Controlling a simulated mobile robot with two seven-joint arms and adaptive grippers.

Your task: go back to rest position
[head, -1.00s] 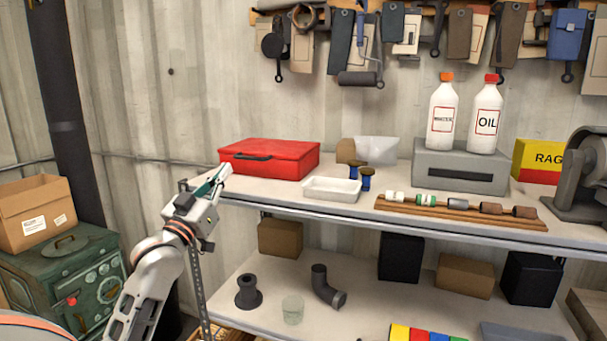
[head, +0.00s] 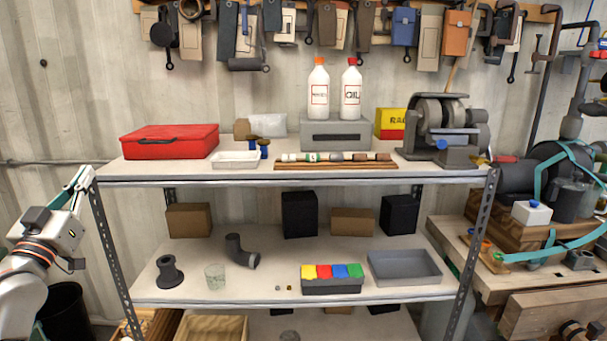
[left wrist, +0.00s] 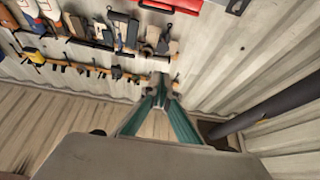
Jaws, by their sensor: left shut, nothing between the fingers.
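My left gripper (head: 82,180) is at the left edge of the head view, raised beside the left end of the shelf unit. It points up and to the right and its fingers are shut with nothing between them. In the left wrist view the two green-sided fingers (left wrist: 160,92) come together at their tips, with the wall and hanging tools beyond. My left arm comes in from the lower left. My right gripper does not show in either view.
The metal shelf unit (head: 300,178) fills the middle, its left post close to my left gripper. A red case (head: 170,142), a white tray (head: 237,160) and a grinder (head: 437,130) stand on top. A cluttered workbench (head: 500,255) is at the right.

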